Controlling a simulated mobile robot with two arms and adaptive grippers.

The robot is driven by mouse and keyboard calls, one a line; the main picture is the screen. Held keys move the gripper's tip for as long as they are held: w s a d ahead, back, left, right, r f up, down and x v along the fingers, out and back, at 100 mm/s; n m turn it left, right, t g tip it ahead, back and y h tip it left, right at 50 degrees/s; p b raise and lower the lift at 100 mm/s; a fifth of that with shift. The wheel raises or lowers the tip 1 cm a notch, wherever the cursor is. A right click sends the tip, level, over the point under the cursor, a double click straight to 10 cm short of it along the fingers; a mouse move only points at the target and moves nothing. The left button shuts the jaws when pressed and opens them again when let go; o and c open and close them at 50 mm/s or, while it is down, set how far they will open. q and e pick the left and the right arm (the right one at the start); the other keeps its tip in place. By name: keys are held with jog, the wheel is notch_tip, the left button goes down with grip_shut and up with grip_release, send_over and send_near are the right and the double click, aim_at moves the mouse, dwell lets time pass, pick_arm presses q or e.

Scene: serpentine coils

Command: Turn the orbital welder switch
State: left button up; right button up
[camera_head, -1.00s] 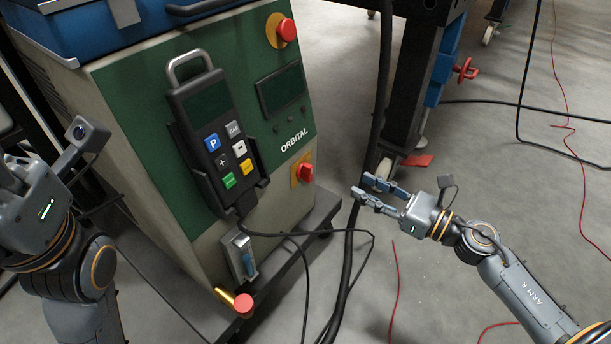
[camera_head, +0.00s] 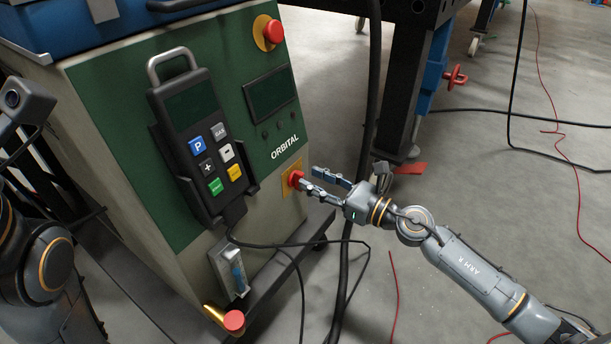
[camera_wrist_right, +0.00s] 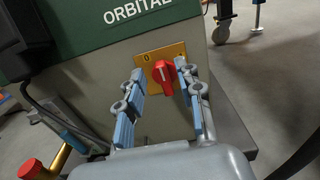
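The orbital welder (camera_head: 130,120) is a green and grey cabinet in the left half of the head view. Its red rotary switch (camera_head: 295,179) sits on a yellow plate below the "ORBITAL" lettering. In the right wrist view the switch (camera_wrist_right: 163,77) shows between and beyond the two fingers, with a "0" mark to its left on the plate (camera_wrist_right: 146,57). My right gripper (camera_head: 318,179) is open and empty, with its fingertips close to the switch; contact cannot be told. My left arm (camera_head: 35,260) shows at the left edge, but its fingers are out of view.
A keypad pendant (camera_head: 205,145) hangs on the cabinet front. A red emergency button (camera_head: 272,31) is above, and a red-capped brass fitting (camera_head: 232,319) is low down. Black cables (camera_head: 345,270) hang beside the cabinet. A dark metal table (camera_head: 405,90) stands behind; open floor lies right.

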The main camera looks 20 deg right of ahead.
aim_at(303, 175)
jog(key=shift+x, duration=1.55)
